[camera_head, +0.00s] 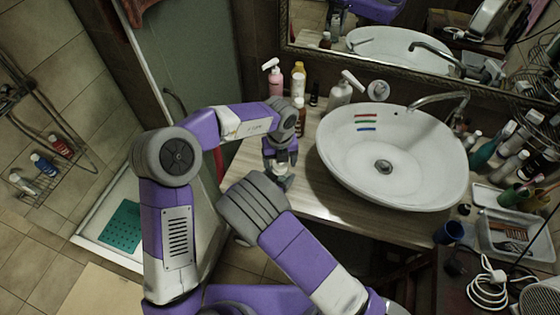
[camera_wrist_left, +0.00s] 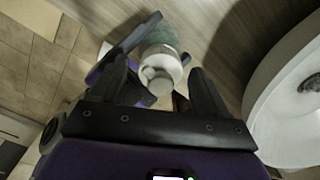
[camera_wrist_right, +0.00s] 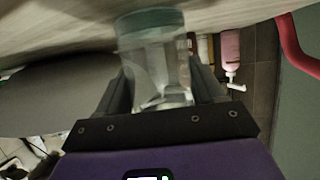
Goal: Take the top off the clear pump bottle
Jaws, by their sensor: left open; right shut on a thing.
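The clear pump bottle (camera_wrist_right: 155,55), with a teal band at its base, stands near the counter's front edge. In the right wrist view it appears upside down between the fingers of my right gripper (camera_wrist_right: 162,88), which is shut on its body. In the left wrist view I look down on its whitish top (camera_wrist_left: 160,68) with a small round knob. My left gripper (camera_wrist_left: 160,85) is open, with its fingers on either side of the top and apart from it. In the head view my left gripper (camera_head: 280,155) points down over the bottle, mostly hiding it.
A white basin (camera_head: 335,160) lies close to the right of the grippers. Behind stand a pink pump bottle (camera_head: 275,82), a yellow bottle (camera_head: 298,80) and a whitish pump bottle (camera_head: 340,95). The bare wooden counter (camera_head: 315,205) lies along the front of the basin.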

